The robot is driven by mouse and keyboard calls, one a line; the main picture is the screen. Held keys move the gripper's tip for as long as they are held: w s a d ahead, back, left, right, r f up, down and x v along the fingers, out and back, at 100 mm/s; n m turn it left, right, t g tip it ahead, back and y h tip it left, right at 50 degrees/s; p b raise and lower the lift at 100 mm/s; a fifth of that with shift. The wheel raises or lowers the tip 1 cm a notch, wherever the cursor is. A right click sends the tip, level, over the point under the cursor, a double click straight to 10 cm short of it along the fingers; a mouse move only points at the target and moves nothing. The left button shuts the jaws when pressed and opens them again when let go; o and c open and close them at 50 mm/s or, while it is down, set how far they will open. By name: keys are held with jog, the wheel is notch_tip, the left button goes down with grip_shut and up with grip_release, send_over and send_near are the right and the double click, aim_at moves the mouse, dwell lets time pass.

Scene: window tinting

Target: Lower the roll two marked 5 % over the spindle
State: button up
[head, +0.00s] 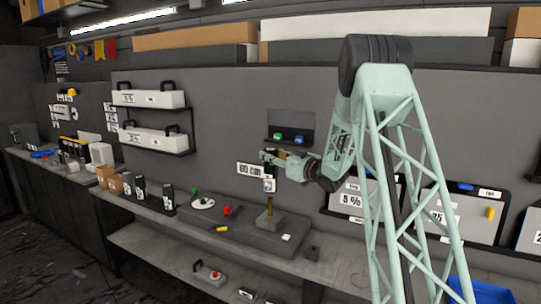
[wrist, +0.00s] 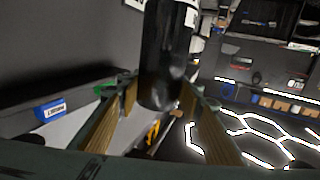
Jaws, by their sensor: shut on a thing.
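My gripper (head: 270,161) is shut on a dark roll with a white label (head: 269,184), held upright above the bench. In the wrist view the black roll (wrist: 166,60) stands between my gripper's tan-padded fingers (wrist: 160,95), and part of its white label shows at the top. The label's marking is too small to read. The spindle (head: 269,206) is a thin brass-coloured post on a square base (head: 268,220), just below the roll in the head view. I cannot tell whether the roll's lower end is on the post or just above it.
Several dark rolls (head: 140,188) stand on the bench to the left. A white disc (head: 203,203), a red tool (head: 232,210) and a yellow tool (head: 219,229) lie left of the spindle. An "80 cm" sign (head: 249,170) is on the wall behind. A 5 % panel (head: 350,200) stands right.

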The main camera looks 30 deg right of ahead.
aim_at(275, 186)
jog(key=shift+f+b, duration=4.4)
jog(key=shift+f, duration=2.55)
jog(key=o, duration=1.4)
jog(key=shift+c, duration=0.2)
jog(key=shift+s, duration=0.1)
jog(key=v, duration=1.2)
